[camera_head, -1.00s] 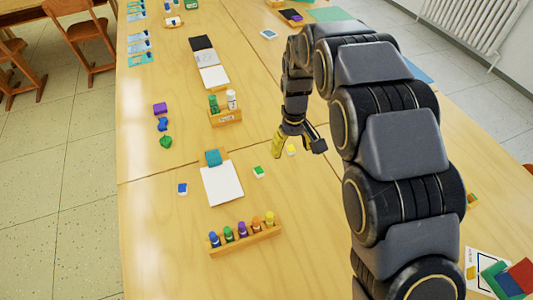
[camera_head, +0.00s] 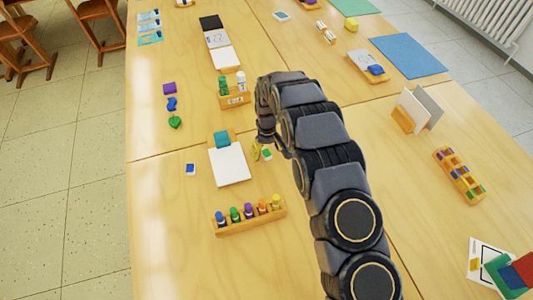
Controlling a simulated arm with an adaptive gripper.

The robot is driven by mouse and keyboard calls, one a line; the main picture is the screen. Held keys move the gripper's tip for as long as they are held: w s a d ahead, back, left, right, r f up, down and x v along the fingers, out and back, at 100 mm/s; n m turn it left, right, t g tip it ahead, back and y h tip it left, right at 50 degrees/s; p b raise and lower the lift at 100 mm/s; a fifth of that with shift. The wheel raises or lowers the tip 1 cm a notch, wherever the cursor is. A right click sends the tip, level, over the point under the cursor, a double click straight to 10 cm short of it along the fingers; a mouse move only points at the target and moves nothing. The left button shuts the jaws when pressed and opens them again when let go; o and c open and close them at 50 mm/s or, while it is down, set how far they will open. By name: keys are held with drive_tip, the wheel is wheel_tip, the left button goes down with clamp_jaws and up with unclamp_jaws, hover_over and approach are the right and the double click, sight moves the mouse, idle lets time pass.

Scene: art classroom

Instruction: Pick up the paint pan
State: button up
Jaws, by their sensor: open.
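Small white paint pans with coloured tops lie on the wooden table. A blue one (camera_head: 190,169) is left of the white paper pad. A green one (camera_head: 266,154) is just right of the pad. My gripper (camera_head: 268,150) is open and low over the table at the green pan. Its yellow finger shows left of the pan and its dark finger to the right. I cannot tell whether either finger touches it. The yellow pan is out of sight, probably behind my arm.
The white pad (camera_head: 229,166) is close on the left of my gripper. A wooden rack of several paint bottles (camera_head: 249,217) stands in front. A wooden holder with two bottles (camera_head: 234,97) stands behind. My arm covers the table's middle.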

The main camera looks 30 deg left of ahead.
drive_tip(key=shift+f, duration=0.85)
drive_tip(key=shift+r, duration=0.1)
drive_tip(key=c, duration=1)
drive_tip(key=shift+r, duration=0.5)
wheel_tip(320, 180, up, 3)
drive_tip(key=shift+d+f, duration=0.1)
drive_tip(key=s+d+r, duration=0.8)
drive_tip(key=s+r, duration=0.1)
drive_tip(key=s, duration=0.2)
drive_tip(key=shift+d, duration=0.25)
